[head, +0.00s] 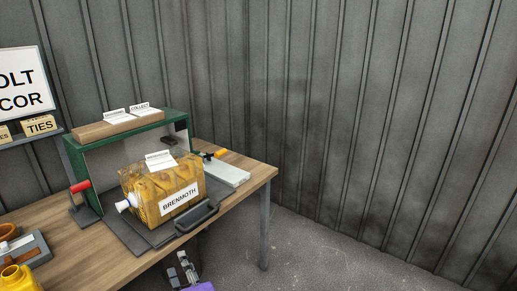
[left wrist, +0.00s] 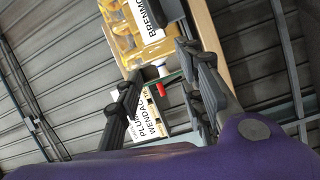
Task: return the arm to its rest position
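My left gripper (head: 183,268) is low in the head view, beyond the front edge of the table and below its top, with part of my purple arm under it. In the left wrist view the two dark fingers (left wrist: 160,68) stand apart with nothing between them, so it is open and empty. The can (left wrist: 122,38) also shows at the top of the left wrist view. My right gripper is not in view.
The wooden table (head: 100,255) has a grey leg (head: 265,225) at its right corner. The green stand (head: 72,165) has a red-handled lever (head: 80,187) at its left. A yellow object (head: 18,280) sits at bottom left. The floor (head: 330,255) to the right is clear.

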